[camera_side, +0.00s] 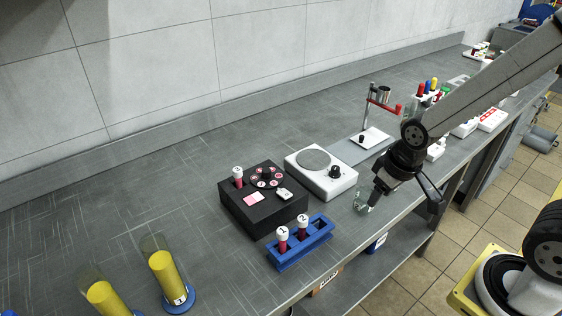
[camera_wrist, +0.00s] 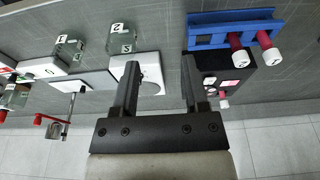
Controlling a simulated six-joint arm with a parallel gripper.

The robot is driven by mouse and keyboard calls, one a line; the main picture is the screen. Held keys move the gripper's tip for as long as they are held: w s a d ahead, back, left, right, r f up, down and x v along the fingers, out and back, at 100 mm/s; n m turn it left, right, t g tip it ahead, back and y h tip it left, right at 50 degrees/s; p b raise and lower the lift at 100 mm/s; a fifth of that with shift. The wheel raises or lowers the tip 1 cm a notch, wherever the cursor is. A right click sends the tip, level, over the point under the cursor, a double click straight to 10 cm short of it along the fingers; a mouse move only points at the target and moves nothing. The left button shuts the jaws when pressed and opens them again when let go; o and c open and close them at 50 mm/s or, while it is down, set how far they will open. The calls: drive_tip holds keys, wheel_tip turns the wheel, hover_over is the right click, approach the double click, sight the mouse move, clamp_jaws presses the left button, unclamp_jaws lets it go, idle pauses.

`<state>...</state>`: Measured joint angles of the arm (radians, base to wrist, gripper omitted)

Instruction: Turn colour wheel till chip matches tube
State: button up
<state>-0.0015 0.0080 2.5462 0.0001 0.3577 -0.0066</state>
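A black box (camera_side: 232,205) on the bench carries the colour wheel (camera_side: 266,177), a dark disc with a ring of pink-to-red chips and a centre knob. A white-capped tube (camera_side: 238,177) stands in the box behind a pale pink square (camera_side: 253,198). A small white piece (camera_side: 285,194) lies near the wheel. In the wrist view the box (camera_wrist: 244,76) is at the right, partly behind a finger; the tube's cap (camera_wrist: 224,104) shows. My gripper (camera_wrist: 160,62) is open and empty, right of the box in the side view, apart from it. The wheel's pointer is too small to tell.
A blue rack (camera_side: 300,246) with tubes 1 and 2 stands in front of the box. A white hotplate stirrer (camera_side: 322,172) stands between box and gripper. Glass beakers (camera_wrist: 120,40) stand near the bench edge. Yellow cylinders (camera_side: 168,275) are at the lower left; the left bench is mostly clear.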

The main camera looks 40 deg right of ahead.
drive_tip(key=shift+o, duration=0.4)
drive_tip(key=shift+w+a+r, duration=0.1)
drive_tip(key=shift+w, duration=0.35)
drive_tip(key=n+g, duration=0.3)
drive_tip(key=n, duration=0.6)
hover_over(267, 170)
drive_tip(key=shift+r, duration=0.1)
drive_tip(key=shift+f, duration=3.9)
clamp_jaws()
